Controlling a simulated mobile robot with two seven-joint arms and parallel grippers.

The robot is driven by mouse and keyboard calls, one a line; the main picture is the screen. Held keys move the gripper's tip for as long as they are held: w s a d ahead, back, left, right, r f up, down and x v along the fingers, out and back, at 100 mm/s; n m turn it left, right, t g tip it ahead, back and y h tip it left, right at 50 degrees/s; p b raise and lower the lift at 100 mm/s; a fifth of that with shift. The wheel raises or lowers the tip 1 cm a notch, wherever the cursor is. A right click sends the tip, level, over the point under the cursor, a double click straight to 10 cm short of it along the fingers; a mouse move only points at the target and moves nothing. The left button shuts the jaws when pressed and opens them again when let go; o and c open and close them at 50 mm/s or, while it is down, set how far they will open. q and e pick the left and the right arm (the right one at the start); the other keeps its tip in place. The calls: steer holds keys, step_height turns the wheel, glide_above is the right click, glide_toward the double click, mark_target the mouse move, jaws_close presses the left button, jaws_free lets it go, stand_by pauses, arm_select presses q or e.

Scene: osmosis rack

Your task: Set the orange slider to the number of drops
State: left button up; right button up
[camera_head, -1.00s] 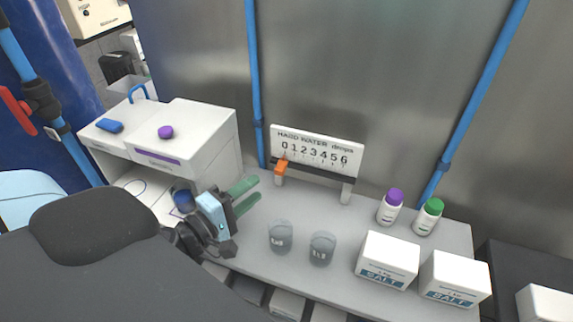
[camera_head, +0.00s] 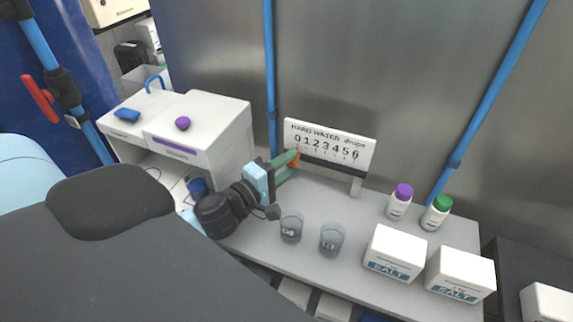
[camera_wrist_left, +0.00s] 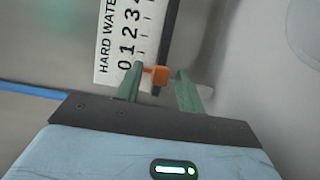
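The orange slider (camera_head: 294,159) sits on the dark rail below the white "HARD WATER drops" scale board (camera_head: 358,155), at the 0 end of its 0 to 6 numbers. It also shows in the left wrist view (camera_wrist_left: 157,73), beside the 0. My left gripper (camera_head: 291,166) is at the slider, with its green fingers partly hiding it in the head view. In the left wrist view the fingers (camera_wrist_left: 158,85) are apart, one on each side of the slider, with a gap towards the right finger. Contact with the left finger is unclear. My right gripper is out of view.
Two clear cups (camera_head: 291,227) (camera_head: 332,238) stand in front of the scale. Two salt boxes (camera_head: 394,250) (camera_head: 460,273), a purple-capped bottle (camera_head: 398,207) and a green-capped bottle (camera_head: 435,217) stand to the right. A white cabinet (camera_head: 225,125) is at the left.

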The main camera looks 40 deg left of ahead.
arm_select(q)
steer(key=shift+w, duration=0.1)
steer(key=shift+c, duration=0.6)
jaws_close()
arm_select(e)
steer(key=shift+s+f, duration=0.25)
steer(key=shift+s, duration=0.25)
